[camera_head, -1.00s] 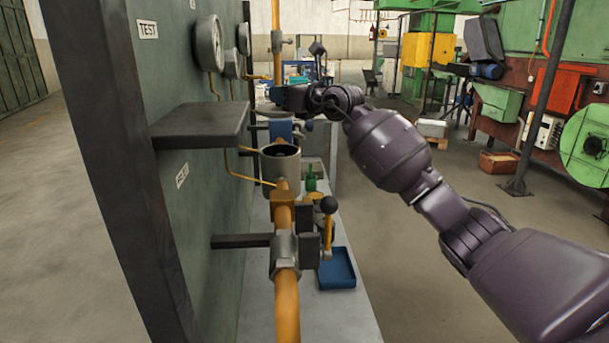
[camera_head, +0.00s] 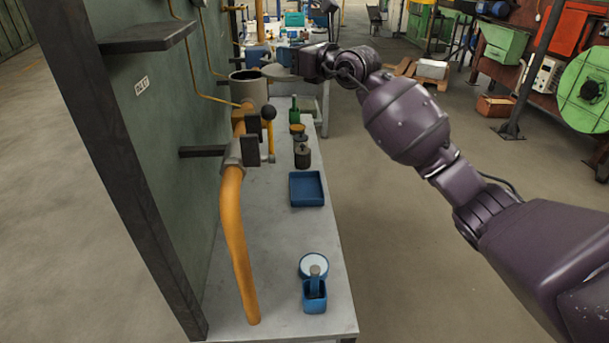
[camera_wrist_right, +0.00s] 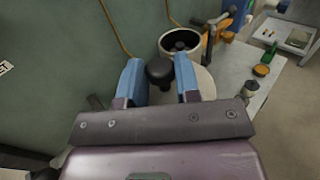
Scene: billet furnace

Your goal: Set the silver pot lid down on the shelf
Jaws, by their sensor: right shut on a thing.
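The silver pot lid (camera_head: 277,72) is a thin disc in the head view, just right of the open pot (camera_head: 247,88). My right gripper (camera_head: 288,60) is shut on the lid's black knob. In the right wrist view the knob (camera_wrist_right: 159,71) sits between the blue fingers, and the pale lid (camera_wrist_right: 206,84) shows partly behind the right finger. The open pot (camera_wrist_right: 180,42) shows beyond the fingertips. A dark shelf (camera_head: 148,37) sticks out from the green panel at upper left, apart from the lid. My left gripper is not in view.
A smaller dark ledge (camera_head: 203,151) juts from the panel (camera_head: 170,130). An orange pipe (camera_head: 235,215) with a black-knobbed lever stands in front of the pot. The grey bench (camera_head: 270,265) holds a blue tray (camera_head: 307,188) and small containers. Open floor lies to the right.

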